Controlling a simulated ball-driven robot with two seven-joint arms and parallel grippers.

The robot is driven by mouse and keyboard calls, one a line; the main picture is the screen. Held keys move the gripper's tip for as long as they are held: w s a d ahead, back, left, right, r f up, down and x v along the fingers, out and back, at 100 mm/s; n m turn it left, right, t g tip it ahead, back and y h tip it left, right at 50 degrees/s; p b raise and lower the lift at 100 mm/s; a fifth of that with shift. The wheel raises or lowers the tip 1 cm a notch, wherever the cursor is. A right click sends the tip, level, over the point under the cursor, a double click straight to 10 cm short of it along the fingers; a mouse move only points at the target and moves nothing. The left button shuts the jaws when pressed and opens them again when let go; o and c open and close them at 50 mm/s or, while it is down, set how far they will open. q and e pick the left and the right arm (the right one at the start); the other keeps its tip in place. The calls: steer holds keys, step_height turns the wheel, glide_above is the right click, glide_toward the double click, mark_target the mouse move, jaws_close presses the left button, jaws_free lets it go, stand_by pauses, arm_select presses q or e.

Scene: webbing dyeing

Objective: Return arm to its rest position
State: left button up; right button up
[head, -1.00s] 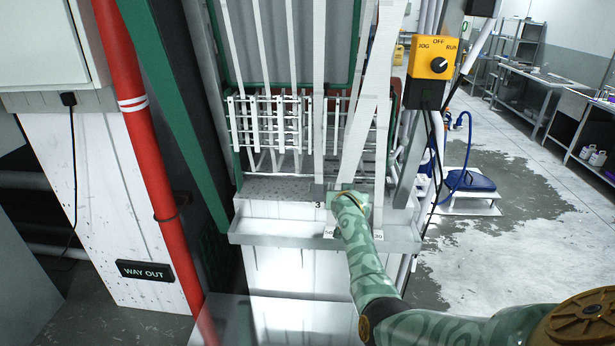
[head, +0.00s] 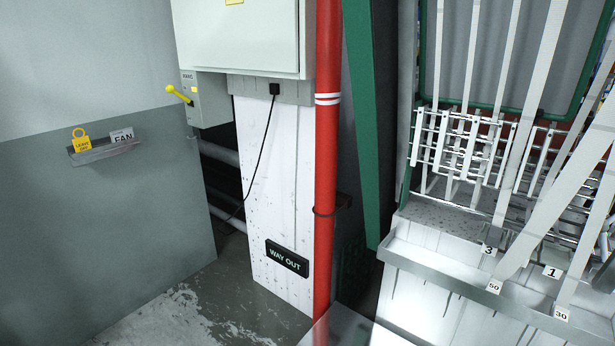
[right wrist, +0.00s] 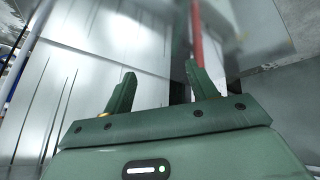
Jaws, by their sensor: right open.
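My right gripper (right wrist: 160,88) shows in the right wrist view, with its two green fingers standing apart and nothing between them. Pale metal panels and a blurred red pipe (right wrist: 197,35) are beyond the fingers, with no contact visible. In the head view no arm or gripper of mine shows. My left gripper is in neither view.
In the head view the webbing machine with white straps (head: 540,150) and a metal ledge (head: 440,268) stands at the right. The red pipe (head: 328,200) runs upright at the centre. A white cabinet (head: 245,35), a yellow-handled switch (head: 180,94) and a grey wall (head: 130,200) are left.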

steer(key=s+a+f+g+b, duration=0.2)
steer(key=s+f, duration=0.3)
steer(key=s, duration=0.6)
steer(key=s+a+f+n+g+b, duration=0.1)
steer(key=s+f, duration=0.4)
steer(key=s, duration=0.7)
steer(key=s+a+f+n+g+y+b, duration=0.1)
steer(key=s+f, duration=0.5)
steer(key=s, duration=0.6)
steer(key=shift+s+a+g+b, duration=0.2)
steer(key=shift+a+g+b, duration=0.65)
steer(key=shift+g+b, duration=0.05)
